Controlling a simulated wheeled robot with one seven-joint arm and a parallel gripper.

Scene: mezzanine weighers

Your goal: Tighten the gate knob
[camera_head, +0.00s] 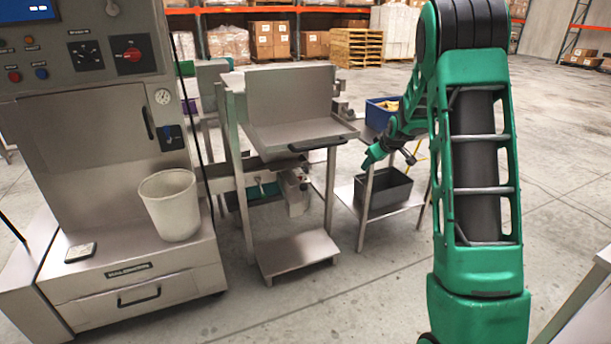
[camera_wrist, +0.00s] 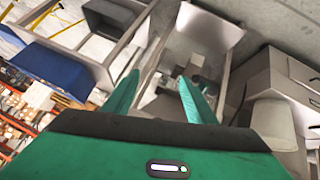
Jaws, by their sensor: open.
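No part can be told for sure as the gate knob. A steel weigher with a tray (camera_head: 290,133) stands in the middle of the head view. Small dark fittings (camera_head: 343,106) show at its right side, too small to make out. My gripper (camera_head: 372,160) is to the right of the weigher, near the tray's height and apart from it. In the wrist view my gripper (camera_wrist: 158,95) is open, with two green fingers spread and nothing between them. The weigher's frame and grey machinery (camera_wrist: 185,70) show beyond the fingers.
A control cabinet (camera_head: 100,120) with switches stands at the left, bearing a white bucket (camera_head: 172,205). A side stand holds a blue bin (camera_head: 380,112) above and a dark bin (camera_head: 383,190) below. A low step (camera_head: 297,255) sits before the weigher.

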